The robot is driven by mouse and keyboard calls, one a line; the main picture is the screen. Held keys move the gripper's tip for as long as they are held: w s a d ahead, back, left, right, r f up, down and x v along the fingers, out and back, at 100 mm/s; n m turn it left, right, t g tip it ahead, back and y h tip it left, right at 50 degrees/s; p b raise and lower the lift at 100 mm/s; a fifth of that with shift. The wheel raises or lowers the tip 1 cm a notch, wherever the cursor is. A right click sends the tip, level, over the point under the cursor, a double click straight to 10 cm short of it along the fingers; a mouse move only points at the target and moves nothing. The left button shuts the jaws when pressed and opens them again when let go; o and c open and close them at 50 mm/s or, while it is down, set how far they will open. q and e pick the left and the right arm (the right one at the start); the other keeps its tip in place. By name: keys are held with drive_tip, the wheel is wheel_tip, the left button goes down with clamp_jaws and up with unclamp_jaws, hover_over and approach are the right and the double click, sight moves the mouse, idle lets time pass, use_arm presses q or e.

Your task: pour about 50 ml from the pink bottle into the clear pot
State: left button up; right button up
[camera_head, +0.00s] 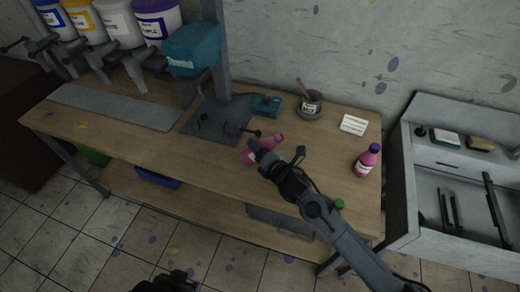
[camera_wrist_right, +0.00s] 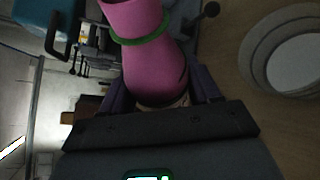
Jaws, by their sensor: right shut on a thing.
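My right gripper (camera_head: 262,157) is shut on a pink bottle (camera_head: 250,154) over the middle of the bench. The bottle is tilted, with its neck toward the upper right in the head view. In the right wrist view the pink bottle (camera_wrist_right: 150,55) sits between the fingers, with a green ring at its neck and no cap visible. A round, pale-centred vessel (camera_wrist_right: 258,50) shows to its right; I cannot tell if it is the clear pot. No clear pot is plain in the head view. A dark part at the bottom edge may be my left gripper (camera_head: 176,281); its jaws are unclear.
A second pink bottle with a purple cap (camera_head: 368,161) stands at the bench's right end. A green cap (camera_head: 339,203) is near the front edge. A grey sink unit (camera_head: 402,190) stands right.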

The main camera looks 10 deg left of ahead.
drive_tip(key=shift+a+m+b, duration=0.15)
drive_tip(key=shift+m+b, duration=0.15)
drive_tip(key=shift+s+f+m+y+b, duration=0.1)
drive_tip(key=shift+f+m+y+b, duration=0.1)
drive_tip(key=shift+m+y+b, duration=0.15)
idle(0.6)
drive_tip(key=shift+a+f+m+b, duration=0.15)
drive_tip(key=shift+m+b, duration=0.1)
drive_tip(key=shift+b, duration=0.05)
idle(0.4)
drive_tip(key=shift+f+m+t+y+b, duration=0.15)
drive_tip(key=shift+m+t+y+b, duration=0.15)
drive_tip(key=shift+m+b, duration=0.1)
idle(0.4)
drive_tip(key=shift+f+m+b, duration=0.2)
drive_tip(key=shift+m+b, duration=0.1)
idle(0.4)
drive_tip(key=shift+a+f+y+b, duration=0.1)
drive_tip(key=shift+f+y+b, duration=0.15)
drive_tip(key=shift+b, duration=0.1)
drive_tip(key=shift+f+m, duration=0.1)
drive_tip(key=shift+m, duration=0.4)
idle(0.4)
drive_tip(key=shift+b, duration=0.4)
drive_tip(key=shift+f, duration=0.1)
